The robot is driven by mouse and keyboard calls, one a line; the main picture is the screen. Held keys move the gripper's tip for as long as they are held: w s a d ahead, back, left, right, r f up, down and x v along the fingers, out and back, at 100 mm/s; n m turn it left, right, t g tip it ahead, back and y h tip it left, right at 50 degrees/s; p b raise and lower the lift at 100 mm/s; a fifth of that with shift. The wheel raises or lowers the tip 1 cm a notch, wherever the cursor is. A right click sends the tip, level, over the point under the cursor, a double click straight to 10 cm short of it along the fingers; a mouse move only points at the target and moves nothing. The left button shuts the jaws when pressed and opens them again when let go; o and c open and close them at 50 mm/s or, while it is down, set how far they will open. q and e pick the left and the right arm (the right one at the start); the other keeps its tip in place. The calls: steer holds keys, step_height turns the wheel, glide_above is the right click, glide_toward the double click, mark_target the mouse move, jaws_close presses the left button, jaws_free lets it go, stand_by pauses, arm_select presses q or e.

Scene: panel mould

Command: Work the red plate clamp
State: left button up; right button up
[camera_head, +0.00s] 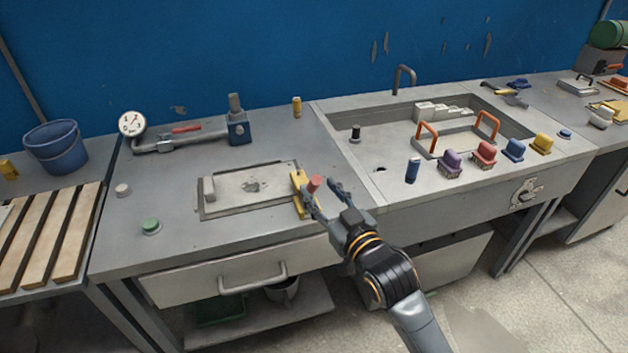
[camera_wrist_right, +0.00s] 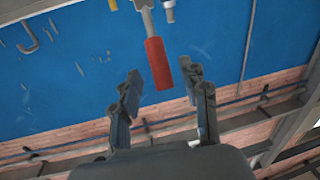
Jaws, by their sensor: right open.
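The red plate clamp has a red handle (camera_head: 314,184) and a yellow body (camera_head: 301,196) at the right edge of a grey rectangular plate (camera_head: 230,199) on the worktop. My right gripper (camera_head: 320,190) is open at the red handle, with its fingers to either side of it in the picture. In the right wrist view the red handle (camera_wrist_right: 158,63) points down between the open fingertips of my right gripper (camera_wrist_right: 162,78), with a gap visible on each side. Whether a finger touches it I cannot tell. My left gripper is not in view.
A gauge (camera_head: 131,123) and a pipe with another red lever (camera_head: 187,129) stand behind the plate. A green button (camera_head: 151,226) is at the front left. A sink (camera_head: 385,178) with several coloured brushes lies right. The worktop left of the plate is mostly clear.

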mark_target(317, 188)
steer(key=shift+x, duration=2.05)
steer(key=shift+c, duration=0.5)
jaws_close()
